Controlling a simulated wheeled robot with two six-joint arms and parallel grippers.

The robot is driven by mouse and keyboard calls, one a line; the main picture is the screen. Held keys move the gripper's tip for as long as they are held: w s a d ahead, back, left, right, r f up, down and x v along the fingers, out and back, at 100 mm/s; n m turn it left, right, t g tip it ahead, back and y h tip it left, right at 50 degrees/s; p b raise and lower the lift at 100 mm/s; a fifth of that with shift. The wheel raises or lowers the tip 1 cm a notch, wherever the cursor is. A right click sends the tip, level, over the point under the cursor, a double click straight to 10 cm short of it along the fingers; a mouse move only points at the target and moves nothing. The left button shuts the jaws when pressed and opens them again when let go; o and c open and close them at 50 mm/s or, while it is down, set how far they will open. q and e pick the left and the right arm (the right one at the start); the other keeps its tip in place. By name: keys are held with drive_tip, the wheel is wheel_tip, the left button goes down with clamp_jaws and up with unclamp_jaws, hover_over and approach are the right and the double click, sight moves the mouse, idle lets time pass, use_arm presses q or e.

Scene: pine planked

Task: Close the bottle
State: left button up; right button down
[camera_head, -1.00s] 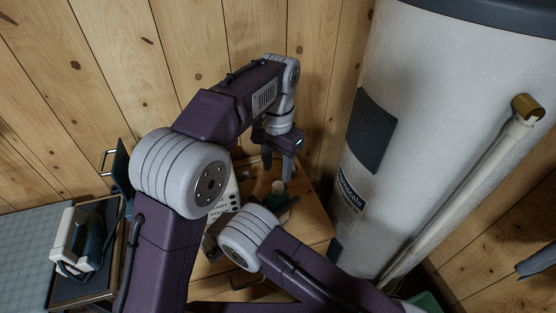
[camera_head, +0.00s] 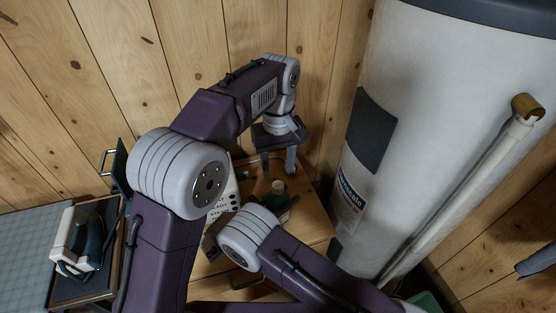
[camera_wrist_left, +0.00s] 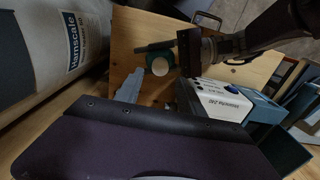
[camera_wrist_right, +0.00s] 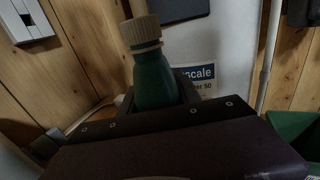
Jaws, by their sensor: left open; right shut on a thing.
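The left wrist view shows the cap (camera_wrist_left: 160,66) from above.
A wooden top (camera_head: 316,222) lies under the bottle. A white labelled box (camera_wrist_left: 228,103) stands close beside it. A large white tank (camera_head: 420,130) is at the right, and a plank wall (camera_head: 190,40) is behind. An iron-like appliance (camera_head: 90,240) is at the far left.

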sight(278, 184)
use_arm(q)
wheel_tip(278, 184, down, 6)
drive_tip(key=shift+f, duration=0.1)
drive_tip(key=shift+c, duration=0.4)
clamp_jaws()
drive_tip(key=m, duration=0.5)
drive_tip(key=shift+m, duration=0.3)
drive_tip(key=m, duration=0.6)
drive_tip(key=shift+m, duration=0.3)
drive_tip(key=shift+o, duration=0.8)
unclamp_jaws()
